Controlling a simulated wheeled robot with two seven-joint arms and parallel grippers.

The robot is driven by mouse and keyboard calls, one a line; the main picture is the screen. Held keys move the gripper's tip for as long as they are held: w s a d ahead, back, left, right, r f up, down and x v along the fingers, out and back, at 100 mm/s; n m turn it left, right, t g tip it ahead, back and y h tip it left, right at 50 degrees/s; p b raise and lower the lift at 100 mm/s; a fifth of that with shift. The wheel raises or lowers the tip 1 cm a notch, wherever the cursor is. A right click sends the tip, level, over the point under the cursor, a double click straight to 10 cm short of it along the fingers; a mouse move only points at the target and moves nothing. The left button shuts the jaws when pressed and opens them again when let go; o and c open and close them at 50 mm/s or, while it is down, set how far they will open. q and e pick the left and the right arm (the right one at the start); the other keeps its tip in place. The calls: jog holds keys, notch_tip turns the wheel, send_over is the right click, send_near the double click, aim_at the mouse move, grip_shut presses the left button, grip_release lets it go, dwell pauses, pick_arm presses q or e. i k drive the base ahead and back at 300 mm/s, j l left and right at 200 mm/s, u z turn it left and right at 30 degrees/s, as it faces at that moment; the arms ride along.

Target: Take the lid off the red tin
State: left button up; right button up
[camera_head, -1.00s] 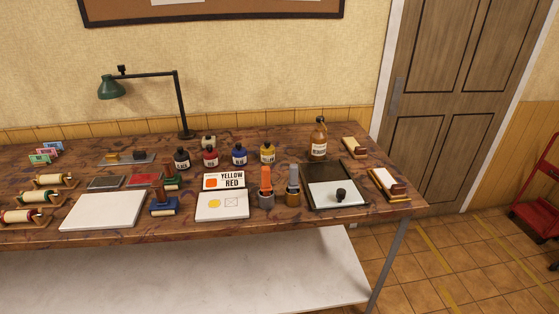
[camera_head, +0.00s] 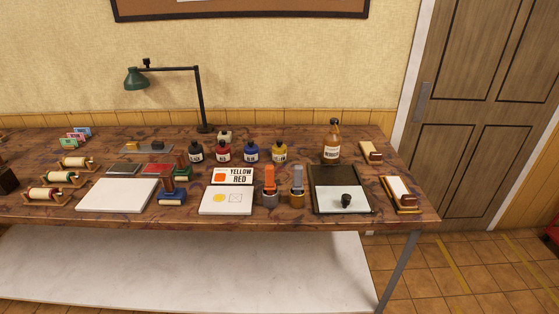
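A flat red tin (camera_head: 156,169) lies on the wooden table, left of the middle, between a flat grey tin (camera_head: 122,169) and a green-based stamp (camera_head: 183,172). Its top looks red; at this size I cannot make out the lid's edge. A wooden-handled stamp with a blue base (camera_head: 172,197) stands just in front of it and its handle rises close to the red tin's right front part. Neither of my grippers is in view.
A white slab (camera_head: 117,195) lies in front of the tins. Ink bottles (camera_head: 223,154) stand in a row to the right, behind a YELLOW RED card (camera_head: 232,176). Thread-like rollers (camera_head: 55,178) sit at left. A green lamp (camera_head: 137,79) overhangs the back.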

aim_at(222, 147)
jog(key=i+j+z, duration=0.95)
jog(key=j, duration=0.2)
